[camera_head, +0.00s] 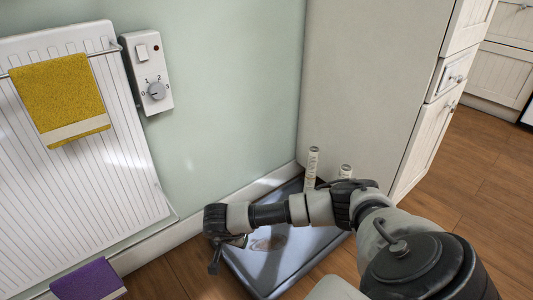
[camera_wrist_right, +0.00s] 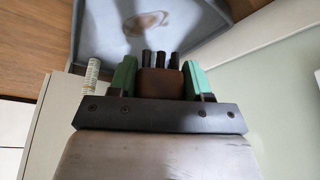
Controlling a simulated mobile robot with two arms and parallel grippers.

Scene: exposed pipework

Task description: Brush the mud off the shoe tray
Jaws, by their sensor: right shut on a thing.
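The shoe tray (camera_head: 300,255) is a grey, low-rimmed tray on the wooden floor, between the wall and the cabinet side. A brown mud smear (camera_head: 268,241) lies on its bottom, partly hidden by my right arm. The tray (camera_wrist_right: 200,45) and mud smear (camera_wrist_right: 147,22) also show at the top of the right wrist view. My right gripper (camera_wrist_right: 161,78) has green fingers shut on a brown brush (camera_wrist_right: 161,84) with dark bristle tufts pointing towards the tray. I cannot tell whether the bristles touch it. My left gripper is out of view.
Two pale upright pipe-like pieces (camera_head: 312,166) stand by the tray's back end. A tall cabinet (camera_head: 370,75) is beside it. A radiator (camera_head: 80,150) with a yellow towel (camera_head: 60,97) and a control box (camera_head: 148,72) is at left. A purple cloth (camera_head: 88,281) is lower left.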

